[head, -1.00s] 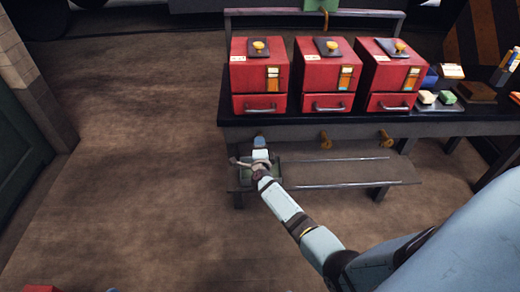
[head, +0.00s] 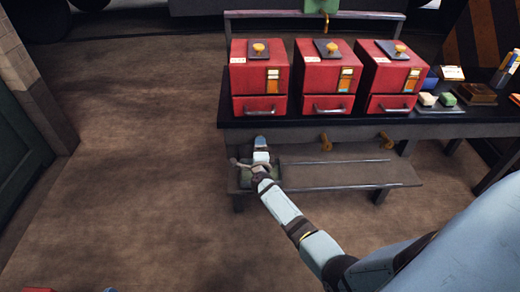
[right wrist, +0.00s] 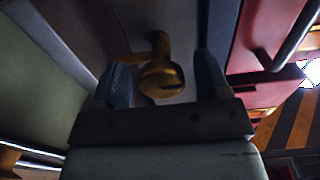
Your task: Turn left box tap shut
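Three red boxes stand in a row on the dark bench; the left box (head: 259,75) is above my right gripper. In the head view my right gripper (head: 260,142) is at the bench's front edge below the left box and hides the tap there. In the right wrist view a brass tap (right wrist: 162,80) with a rounded, slotted end lies between the two fingers of my right gripper (right wrist: 163,80). The fingers are apart, one on each side of it, with a gap visible at the right finger. My left gripper is not in view.
Two more brass taps, the middle one (head: 326,142) and the right one (head: 387,140), stick out under the bench edge. A low shelf (head: 335,176) runs below the bench. Small blocks (head: 447,99) lie at the right on the bench. The floor at left is clear.

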